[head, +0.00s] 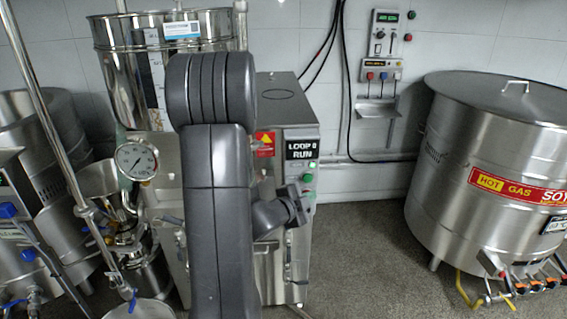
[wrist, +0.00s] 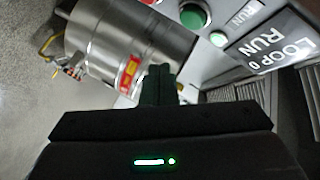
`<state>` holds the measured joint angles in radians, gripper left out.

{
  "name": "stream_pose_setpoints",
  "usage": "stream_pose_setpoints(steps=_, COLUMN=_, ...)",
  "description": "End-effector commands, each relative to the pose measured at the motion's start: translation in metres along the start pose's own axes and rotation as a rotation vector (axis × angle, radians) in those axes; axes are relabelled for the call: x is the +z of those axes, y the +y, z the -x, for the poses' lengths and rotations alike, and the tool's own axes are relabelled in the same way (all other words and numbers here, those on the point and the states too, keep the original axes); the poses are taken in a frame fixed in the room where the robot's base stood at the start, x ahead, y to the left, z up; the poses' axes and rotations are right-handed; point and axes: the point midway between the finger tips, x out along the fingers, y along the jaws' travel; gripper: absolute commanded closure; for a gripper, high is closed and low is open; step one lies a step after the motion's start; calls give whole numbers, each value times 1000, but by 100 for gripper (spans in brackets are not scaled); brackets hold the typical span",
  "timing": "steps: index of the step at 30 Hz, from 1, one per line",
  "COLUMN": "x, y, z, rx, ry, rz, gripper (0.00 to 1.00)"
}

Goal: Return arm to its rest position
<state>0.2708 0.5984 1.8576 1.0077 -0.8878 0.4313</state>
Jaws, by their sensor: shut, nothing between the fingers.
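My arm (head: 212,190) stands upright in the middle of the head view, with a dark wrist part (head: 280,212) showing to its right. It is in front of the steel mill cabinet (head: 292,110) and hides much of it. My gripper (wrist: 160,72) shows in the wrist view, its two dark fingers together with nothing between them. The fingers look apart from the cabinet's panel. The green button (wrist: 193,17) and the LOOP 0 RUN sign (wrist: 268,40) lie beyond them in the wrist view. In the head view the gripper's fingers cannot be made out.
A large steel vat (head: 440,160) with a HOT GAS label stands at the right, with valves at its foot. A steel hopper (head: 115,75), a pressure gauge (head: 137,160) and pipework are at the left. A control box (head: 385,38) hangs on the wall. Grey floor (head: 365,255) is clear between cabinet and vat.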

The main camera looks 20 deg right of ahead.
Motion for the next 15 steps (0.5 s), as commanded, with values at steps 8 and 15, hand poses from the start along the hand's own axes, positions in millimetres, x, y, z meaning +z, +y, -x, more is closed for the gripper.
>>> stream_pose_setpoints(steps=8, x=9, y=-14, z=-14, rx=3, ry=-1, rz=3, gripper=100)
stream_pose_setpoints(steps=15, x=-1, y=6, z=3, rx=0, ry=0, rz=0, gripper=100)
